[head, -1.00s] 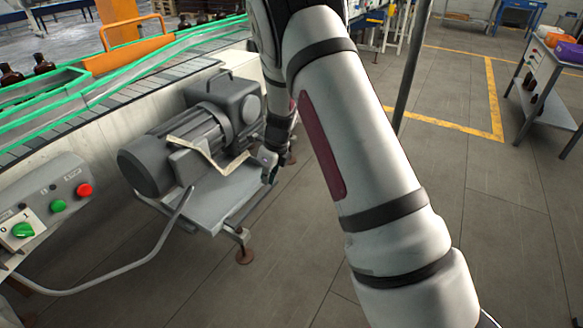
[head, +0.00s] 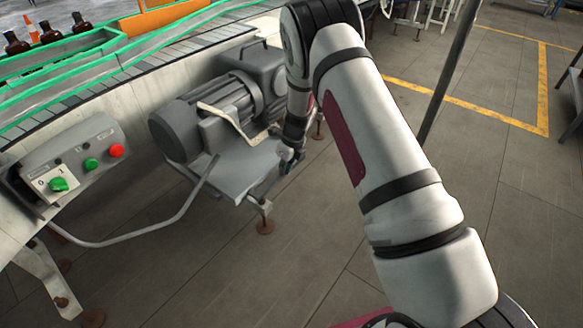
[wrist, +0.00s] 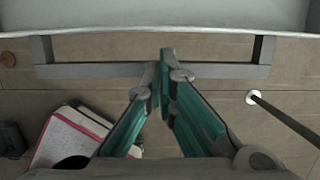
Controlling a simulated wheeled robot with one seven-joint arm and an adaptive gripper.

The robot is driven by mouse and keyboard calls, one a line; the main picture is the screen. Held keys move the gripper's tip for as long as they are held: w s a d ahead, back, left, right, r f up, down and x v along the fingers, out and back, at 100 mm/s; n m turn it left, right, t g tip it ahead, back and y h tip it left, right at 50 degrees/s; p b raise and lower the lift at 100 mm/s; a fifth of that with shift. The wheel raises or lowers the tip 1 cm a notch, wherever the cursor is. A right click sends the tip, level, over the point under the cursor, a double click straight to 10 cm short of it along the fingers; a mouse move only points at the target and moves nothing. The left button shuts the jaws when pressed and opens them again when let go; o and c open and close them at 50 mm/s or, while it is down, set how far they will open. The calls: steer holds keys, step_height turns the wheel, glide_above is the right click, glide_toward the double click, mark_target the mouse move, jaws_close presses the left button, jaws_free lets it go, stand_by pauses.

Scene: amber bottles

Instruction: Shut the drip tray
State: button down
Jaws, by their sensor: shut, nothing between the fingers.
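The drip tray appears to be the flat grey metal piece (head: 232,172) under the motor in the head view. In the wrist view its pale front edge (wrist: 200,14) runs across the top, with a grey bar handle (wrist: 90,71) standing out from it on two short arms. My gripper (wrist: 166,62) is shut and empty, its fingertips together over the middle of the handle bar. I cannot tell whether they touch it. In the head view my gripper (head: 287,158) is at the right edge of the tray, small and partly hidden by its dark wrist. How far the tray stands out is unclear.
A grey motor (head: 225,108) sits above the tray beside the conveyor (head: 120,70). A control box (head: 75,162) with green and red buttons is at left, its grey conduit (head: 150,235) looping below. A grey post (head: 450,85) stands at right. The floor (head: 270,280) is clear in front.

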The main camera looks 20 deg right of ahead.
mark_target(266, 167)
steer(key=shift+w+a, duration=0.3)
steer(key=shift+w, duration=0.05)
steer(key=w+a+b, duration=0.1)
steer(key=w+b, duration=0.1)
steer(key=w+a+b, duration=0.2)
steer(key=shift+w+f+b, duration=0.2)
steer(key=shift+b, duration=0.2)
steer(key=shift+w+a+r, duration=0.1)
steer(key=shift+w+a, duration=0.15)
steer(key=shift+a, duration=0.05)
